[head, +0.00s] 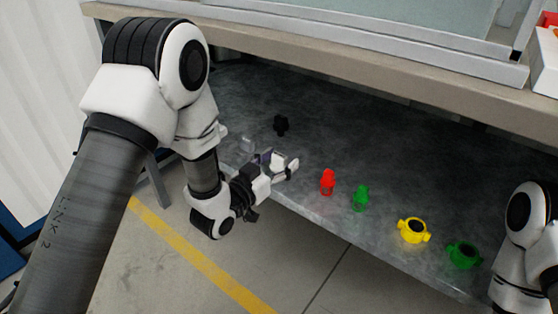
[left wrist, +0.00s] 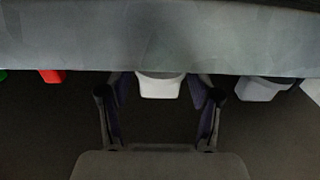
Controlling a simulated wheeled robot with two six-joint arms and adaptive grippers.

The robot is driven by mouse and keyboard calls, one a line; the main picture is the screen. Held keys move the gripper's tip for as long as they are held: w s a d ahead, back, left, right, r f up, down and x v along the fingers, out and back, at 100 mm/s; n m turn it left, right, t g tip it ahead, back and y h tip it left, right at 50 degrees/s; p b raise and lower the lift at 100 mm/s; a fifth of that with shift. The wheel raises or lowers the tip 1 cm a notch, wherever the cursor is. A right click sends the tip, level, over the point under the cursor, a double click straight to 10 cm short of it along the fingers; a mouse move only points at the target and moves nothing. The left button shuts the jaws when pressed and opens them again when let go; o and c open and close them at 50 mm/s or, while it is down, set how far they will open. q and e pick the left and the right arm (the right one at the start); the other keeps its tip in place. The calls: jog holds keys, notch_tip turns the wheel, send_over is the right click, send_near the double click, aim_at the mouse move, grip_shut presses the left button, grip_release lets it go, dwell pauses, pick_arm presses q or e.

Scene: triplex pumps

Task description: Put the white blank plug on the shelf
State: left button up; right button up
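The white blank plug (left wrist: 160,86) shows in the left wrist view between the two fingers of my left gripper (left wrist: 159,92), against the grey surface. A small gap seems to show on each side of it, so the fingers look open around it. In the head view my left gripper (head: 279,165) is at the front left edge of the grey metal shelf (head: 340,125), and its fingers mostly hide the plug. My right arm shows at the right edge of the head view, but its gripper is out of view.
To the right are a red part (head: 327,182), a small green part (head: 361,197), a yellow ring part (head: 413,230) and a green ring part (head: 464,255). A worktop (head: 400,85) overhangs the shelf.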

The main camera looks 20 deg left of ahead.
pick_arm(q)
jog(key=shift+s+r, duration=0.1)
jog(key=shift+r, duration=0.1)
jog(key=p+v, duration=0.3)
jog(key=v, duration=0.9)
jog(key=s+f+n+g+y, duration=0.1)
jog(key=s+f+g, duration=0.25)
jog(key=f, duration=0.45)
jog(key=s+f+g+y, duration=0.2)
jog(key=f+g, duration=0.2)
jog(key=f, duration=0.5)
jog(key=s+a+f+n+g+y, duration=0.1)
jog(key=s+f+g, duration=0.3)
jog(key=s, duration=0.5)
jog(key=s+a+f+n+g+y, duration=0.2)
jog(key=s+f+g, duration=0.3)
jog(key=s+f, duration=0.3)
jog(key=shift+s, duration=0.7)
jog(key=shift+a+f+g, duration=0.1)
jog(key=shift+a+g, duration=0.05)
jog(key=shift+g, duration=0.1)
